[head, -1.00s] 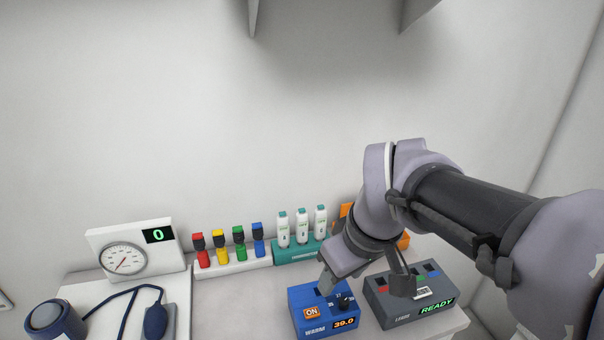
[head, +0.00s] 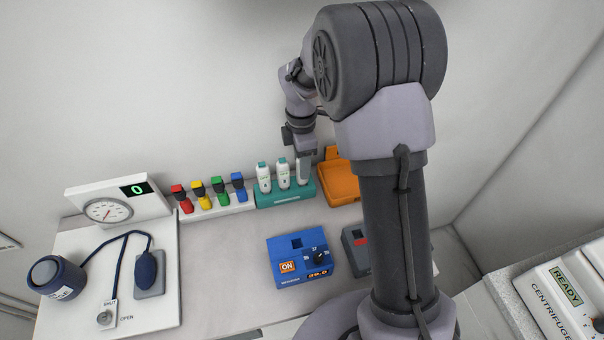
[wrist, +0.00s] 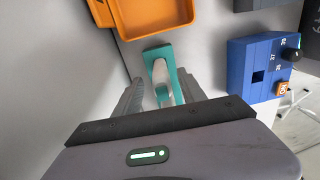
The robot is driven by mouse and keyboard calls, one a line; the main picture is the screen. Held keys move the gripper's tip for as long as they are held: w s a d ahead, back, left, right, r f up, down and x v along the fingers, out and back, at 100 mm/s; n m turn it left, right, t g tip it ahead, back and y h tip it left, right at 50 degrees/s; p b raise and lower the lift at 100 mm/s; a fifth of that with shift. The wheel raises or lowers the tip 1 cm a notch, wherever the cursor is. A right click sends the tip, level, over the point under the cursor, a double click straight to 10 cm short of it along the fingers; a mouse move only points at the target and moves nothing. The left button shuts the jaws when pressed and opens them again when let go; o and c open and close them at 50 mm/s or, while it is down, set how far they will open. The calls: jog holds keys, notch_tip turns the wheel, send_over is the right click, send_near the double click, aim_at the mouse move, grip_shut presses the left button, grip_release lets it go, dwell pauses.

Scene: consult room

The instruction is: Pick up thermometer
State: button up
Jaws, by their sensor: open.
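Three white thermometers with teal caps stand upright in a teal rack (head: 285,198) against the back wall. The left one (head: 264,180) and the middle one (head: 283,176) show clearly. The right thermometer (head: 301,174) is partly hidden by my gripper (head: 305,165), which points down over it. In the wrist view my gripper (wrist: 160,92) is open, with a white thermometer (wrist: 160,72) showing between its fingers and the teal rack (wrist: 153,52) beyond. I cannot tell whether either finger touches it.
An orange tray (head: 340,184) is close to the right of the rack. A blue warmer (head: 290,262) stands in front, with a grey box (head: 354,250) beside it, partly behind my arm. A centrifuge (head: 560,300) is far right.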

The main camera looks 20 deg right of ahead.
notch_tip(320, 180, down, 5)
jog(key=shift+s+d+r+b, duration=0.1)
jog(key=shift+s+d+b, duration=0.05)
jog(key=shift+b, duration=0.7)
grip_shut()
jog(key=shift+r, duration=0.1)
notch_tip(320, 180, up, 10)
jog(key=p, duration=0.3)
jog(key=shift+r+p, duration=0.1)
jog(key=shift+p, duration=0.25)
notch_tip(320, 180, up, 5)
jog(key=p, duration=0.4)
jog(key=shift+p, duration=0.3)
jog(key=shift+f, duration=0.2)
